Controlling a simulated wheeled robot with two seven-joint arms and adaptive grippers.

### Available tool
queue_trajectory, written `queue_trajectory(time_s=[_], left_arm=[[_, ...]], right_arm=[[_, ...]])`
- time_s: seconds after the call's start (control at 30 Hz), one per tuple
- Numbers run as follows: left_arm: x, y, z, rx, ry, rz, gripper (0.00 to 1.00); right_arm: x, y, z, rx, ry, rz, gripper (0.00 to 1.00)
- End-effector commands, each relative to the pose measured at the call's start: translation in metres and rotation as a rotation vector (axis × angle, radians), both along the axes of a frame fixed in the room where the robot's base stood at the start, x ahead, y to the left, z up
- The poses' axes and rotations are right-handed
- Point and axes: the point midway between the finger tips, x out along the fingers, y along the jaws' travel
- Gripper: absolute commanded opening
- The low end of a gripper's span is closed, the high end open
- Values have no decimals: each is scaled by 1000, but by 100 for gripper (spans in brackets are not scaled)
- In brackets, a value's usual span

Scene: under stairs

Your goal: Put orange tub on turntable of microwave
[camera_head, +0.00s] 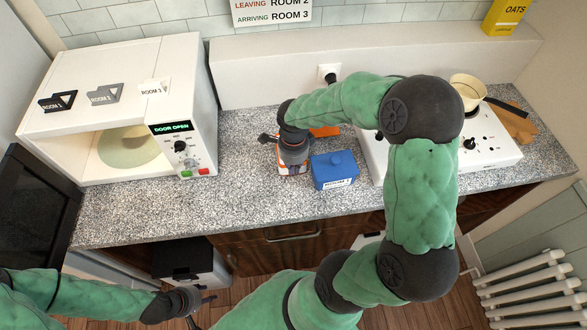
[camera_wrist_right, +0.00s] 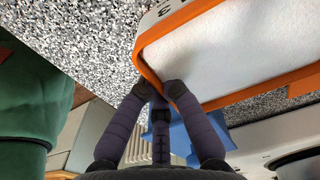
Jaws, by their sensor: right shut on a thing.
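The orange tub (camera_head: 293,170) stands on the counter, largely covered from above by my right gripper (camera_head: 288,150). In the right wrist view, the tub (camera_wrist_right: 235,50) shows a white face with an orange border, and the fingers of my right gripper (camera_wrist_right: 158,90) are shut on its edge. The white microwave (camera_head: 208,110) is at the left with its dark door (camera_head: 35,205) swung open. Its display reads DOOR OPEN. The pale round turntable (camera_head: 130,147) shows inside, with nothing seen on it. My left gripper (camera_head: 195,305) is low in front of the counter, open and empty.
A blue tub (camera_head: 335,170) stands just right of the orange tub; an orange piece (camera_head: 325,131) lies behind. A white hob (camera_head: 485,145) with a pan (camera_head: 467,92) is at the right. Speckled counter (camera_head: 235,165) is clear between microwave and orange tub.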

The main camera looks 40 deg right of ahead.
Motion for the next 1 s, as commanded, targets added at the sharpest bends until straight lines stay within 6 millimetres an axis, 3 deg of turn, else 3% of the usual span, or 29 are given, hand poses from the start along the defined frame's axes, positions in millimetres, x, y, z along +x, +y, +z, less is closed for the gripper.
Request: queue_trajectory(time_s=[0.5,0.53,0.6,1.0], left_arm=[[0,0,-6,0,0,0,40],[0,0,-5,0,0,0,40],[0,0,-5,0,0,0,40],[0,0,-2,0,0,0,40]], right_arm=[[1,-1,-11,-2,-5,-1,0],[1,0,-11,-1,-3,-1,14],[0,0,-10,-1,-3,-1,30],[0,0,-7,-1,-3,-1,30]])
